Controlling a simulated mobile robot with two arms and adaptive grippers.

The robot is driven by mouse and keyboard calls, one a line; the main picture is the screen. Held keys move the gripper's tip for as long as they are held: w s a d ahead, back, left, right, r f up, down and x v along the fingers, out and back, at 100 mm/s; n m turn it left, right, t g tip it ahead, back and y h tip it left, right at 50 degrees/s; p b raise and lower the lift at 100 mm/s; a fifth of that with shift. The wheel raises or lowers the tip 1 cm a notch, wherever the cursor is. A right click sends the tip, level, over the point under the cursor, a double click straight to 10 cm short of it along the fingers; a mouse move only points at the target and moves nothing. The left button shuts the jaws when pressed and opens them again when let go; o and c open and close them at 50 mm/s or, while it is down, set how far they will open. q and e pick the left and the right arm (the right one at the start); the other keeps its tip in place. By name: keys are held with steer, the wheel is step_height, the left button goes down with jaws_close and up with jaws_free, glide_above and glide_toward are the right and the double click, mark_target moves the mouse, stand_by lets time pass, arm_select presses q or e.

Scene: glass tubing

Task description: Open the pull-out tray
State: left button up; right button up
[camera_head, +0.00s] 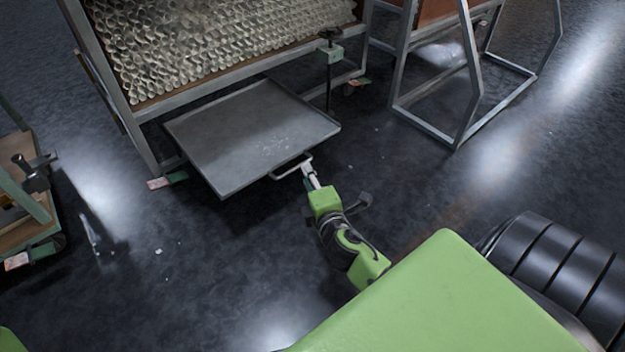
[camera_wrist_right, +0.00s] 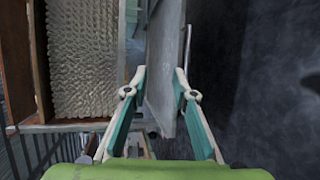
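The pull-out tray (camera_head: 252,130) is a flat grey metal tray with a low rim. It extends well out from under the rack in the head view. Its bar handle (camera_head: 290,167) is on the front edge. My right gripper (camera_head: 307,170) is at the right end of this handle. In the right wrist view, the two fingers (camera_wrist_right: 161,74) are apart, with the tray's edge (camera_wrist_right: 163,75) seen between and beyond them. I cannot tell whether the fingers touch the handle. My left gripper is out of view.
The metal rack (camera_head: 190,97) above the tray holds many stacked glass tubes (camera_head: 210,45). An empty metal frame (camera_head: 462,100) stands at the right. A wooden cart (camera_head: 30,200) stands at the left edge. The dark floor in front of the tray is mostly clear.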

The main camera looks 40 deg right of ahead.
steer(key=shift+v, duration=1.45)
steer(key=shift+p, duration=0.35)
